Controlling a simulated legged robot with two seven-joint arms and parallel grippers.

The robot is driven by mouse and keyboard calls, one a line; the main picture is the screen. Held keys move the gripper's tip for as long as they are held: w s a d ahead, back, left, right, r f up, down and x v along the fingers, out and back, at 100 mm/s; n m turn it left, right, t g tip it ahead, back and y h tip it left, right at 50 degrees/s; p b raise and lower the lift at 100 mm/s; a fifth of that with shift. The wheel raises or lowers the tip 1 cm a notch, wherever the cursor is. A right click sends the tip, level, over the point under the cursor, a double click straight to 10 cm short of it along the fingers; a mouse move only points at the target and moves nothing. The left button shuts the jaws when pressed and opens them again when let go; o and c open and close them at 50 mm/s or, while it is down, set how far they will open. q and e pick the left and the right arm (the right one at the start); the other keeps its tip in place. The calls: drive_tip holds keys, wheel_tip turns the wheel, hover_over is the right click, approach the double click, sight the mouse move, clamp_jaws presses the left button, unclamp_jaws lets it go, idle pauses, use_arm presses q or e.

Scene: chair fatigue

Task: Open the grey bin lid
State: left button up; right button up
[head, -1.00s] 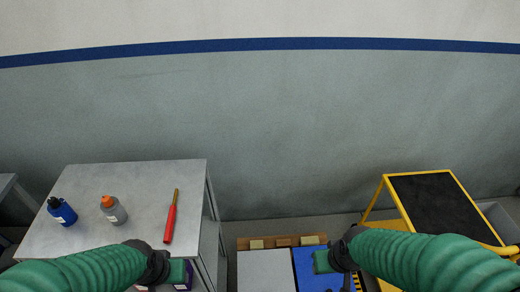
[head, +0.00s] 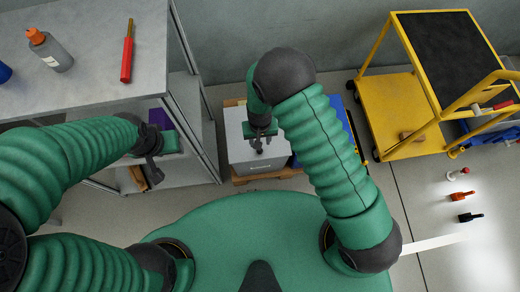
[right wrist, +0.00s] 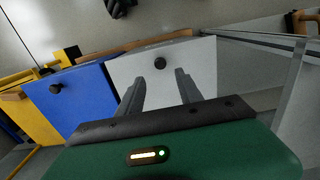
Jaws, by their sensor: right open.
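The grey bin (head: 243,158) stands on the floor ahead of me, with a flat pale lid (right wrist: 203,62) that is closed. A small black knob (right wrist: 160,62) sits on the lid. My right gripper (head: 260,134) is above the lid. In the right wrist view its two fingers (right wrist: 158,88) are apart and empty, pointing toward the knob, which lies just beyond the fingertips. Whether the fingers touch the lid cannot be told. My left gripper (head: 153,170) is beside the metal table, away from the bin; its finger opening is unclear.
A blue bin (right wrist: 75,98) with a black knob stands beside the grey one, on a wooden pallet (head: 268,174). A metal table (head: 90,85) with bottles and a red tool is at left. A yellow cart (head: 400,115) is at right. Several small tools lie on the floor at right.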

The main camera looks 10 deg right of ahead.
wheel_tip(320, 180, down, 8)
drive_tip(key=shift+a+r+b, duration=0.1)
drive_tip(key=shift+a+b, duration=0.05)
drive_tip(key=shift+b, duration=0.9)
drive_tip(key=shift+f, duration=0.5)
clamp_jaws()
